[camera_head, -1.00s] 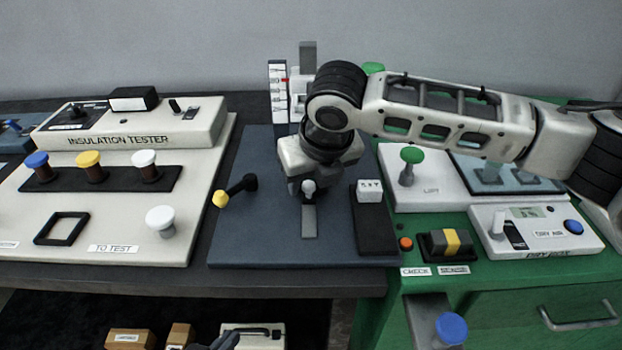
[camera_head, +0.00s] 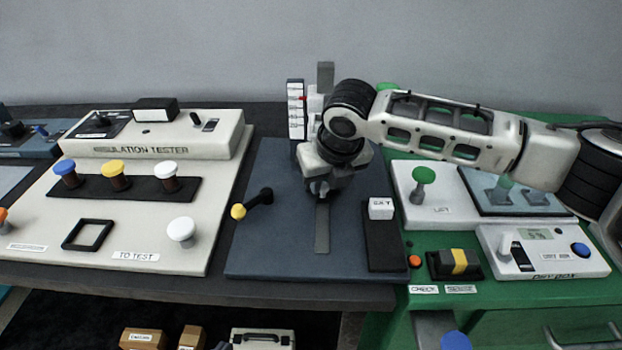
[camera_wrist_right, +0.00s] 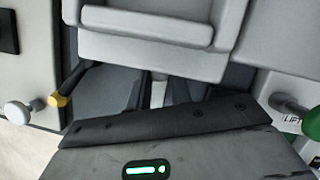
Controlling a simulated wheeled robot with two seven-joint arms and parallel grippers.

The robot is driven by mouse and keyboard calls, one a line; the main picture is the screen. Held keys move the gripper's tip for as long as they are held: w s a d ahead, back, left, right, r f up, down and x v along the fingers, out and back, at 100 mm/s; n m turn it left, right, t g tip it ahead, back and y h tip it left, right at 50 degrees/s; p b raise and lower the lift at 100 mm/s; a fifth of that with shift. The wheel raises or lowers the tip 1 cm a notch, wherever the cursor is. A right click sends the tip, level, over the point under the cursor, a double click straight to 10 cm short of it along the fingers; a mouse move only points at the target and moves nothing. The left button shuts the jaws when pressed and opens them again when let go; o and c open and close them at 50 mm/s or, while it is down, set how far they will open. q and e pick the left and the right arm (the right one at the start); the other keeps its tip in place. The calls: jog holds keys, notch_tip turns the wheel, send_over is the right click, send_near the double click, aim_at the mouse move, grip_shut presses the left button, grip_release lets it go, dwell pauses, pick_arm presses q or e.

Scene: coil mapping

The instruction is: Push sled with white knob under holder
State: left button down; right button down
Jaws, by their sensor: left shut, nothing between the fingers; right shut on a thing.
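My right gripper (camera_head: 319,192) is shut over the grey strip (camera_head: 322,230) on the dark blue board (camera_head: 265,250). The white knob is hidden by the fingers in the head view. In the right wrist view a pale piece (camera_wrist_right: 158,92) shows between the fingers, probably the knob. The sled's body cannot be made out. Behind my gripper stands an upright fixture with a white scale (camera_head: 296,112), a red mark and a grey post (camera_head: 325,76); it is probably the holder, and its lower part is hidden by my arm. My left gripper (camera_head: 222,346) barely shows at the bottom edge, shut and empty.
A yellow-tipped black lever (camera_head: 239,211) lies left of the strip. The insulation tester (camera_head: 150,140) is at left; a green bench (camera_head: 440,300) with controls is at right.

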pick_arm(q)
jog(key=shift+w+f, duration=0.1)
jog(key=shift+f, duration=0.05)
pick_arm(e)
jog(key=shift+w+r, duration=0.1)
jog(key=shift+w, duration=0.1)
jog(key=c, duration=1.3)
grip_release()
pick_arm(q)
jog(key=shift+w, duration=0.1)
pick_arm(e)
jog(key=shift+o, duration=0.2)
pick_arm(q)
jog(key=shift+r, duration=0.2)
pick_arm(e)
jog(key=shift+s+r, duration=0.1)
jog(key=shift+r, duration=0.1)
pick_arm(q)
jog(key=shift+s+p, duration=0.2)
jog(key=shift+p, duration=0.3)
pick_arm(e)
jog(key=v, duration=1.5)
jog(key=shift+r, duration=0.15)
jog(key=shift+s+d, duration=0.1)
